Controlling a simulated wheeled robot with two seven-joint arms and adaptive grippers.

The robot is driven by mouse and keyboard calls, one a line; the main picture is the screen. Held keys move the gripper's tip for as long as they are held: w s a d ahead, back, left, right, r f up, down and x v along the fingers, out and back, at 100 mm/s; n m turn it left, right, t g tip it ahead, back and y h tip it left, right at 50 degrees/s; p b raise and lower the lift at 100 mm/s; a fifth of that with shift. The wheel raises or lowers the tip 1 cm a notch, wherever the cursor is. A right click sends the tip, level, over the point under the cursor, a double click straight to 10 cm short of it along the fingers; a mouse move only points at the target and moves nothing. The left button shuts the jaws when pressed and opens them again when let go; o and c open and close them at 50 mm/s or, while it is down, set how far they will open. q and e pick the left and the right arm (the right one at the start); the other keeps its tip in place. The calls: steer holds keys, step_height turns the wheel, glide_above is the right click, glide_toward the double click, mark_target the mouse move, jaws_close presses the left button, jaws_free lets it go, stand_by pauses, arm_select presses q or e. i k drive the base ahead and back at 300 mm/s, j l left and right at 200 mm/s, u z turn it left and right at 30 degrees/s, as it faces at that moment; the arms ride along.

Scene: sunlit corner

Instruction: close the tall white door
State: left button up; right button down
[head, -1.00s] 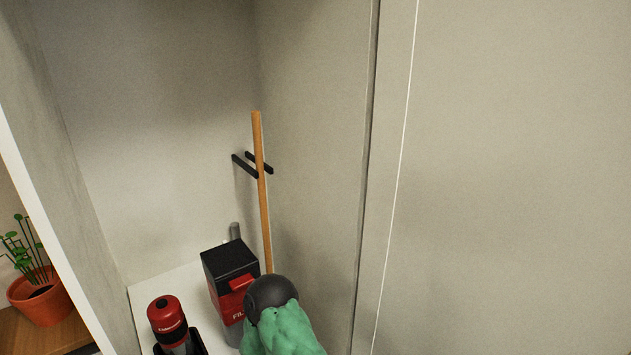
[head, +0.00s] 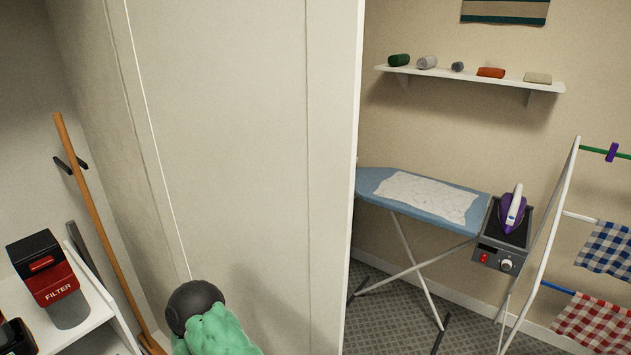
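The tall white door (head: 240,140) stands open in the middle of the head view, beside the cupboard interior at the left. Its bare edge (head: 351,180) runs down to the right of the panel, and a thin bright line runs down near its left side. No handle shows clearly. The door's top and bottom are outside the view. Neither of my grippers shows.
A dark round cap with lumpy green material (head: 215,330) is in front of the door's lower part. A wooden stick (head: 90,210) and a filter box (head: 45,270) are in the cupboard. An ironing board (head: 385,184) and drying rack (head: 548,240) stand right.

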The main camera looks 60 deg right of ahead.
mark_target(246, 114)
steer(key=k+l, duration=0.25)
steer(key=k, duration=0.25)
steer(key=k+l, duration=0.25)
steer(key=k, duration=0.3)
steer(key=l, duration=1.25)
steer(key=i+l, duration=0.1)
steer(key=l, duration=0.25)
steer(key=i+l+u, duration=0.1)
steer(key=l, duration=0.25)
steer(key=i+l, duration=0.1)
steer(key=l, duration=0.2)
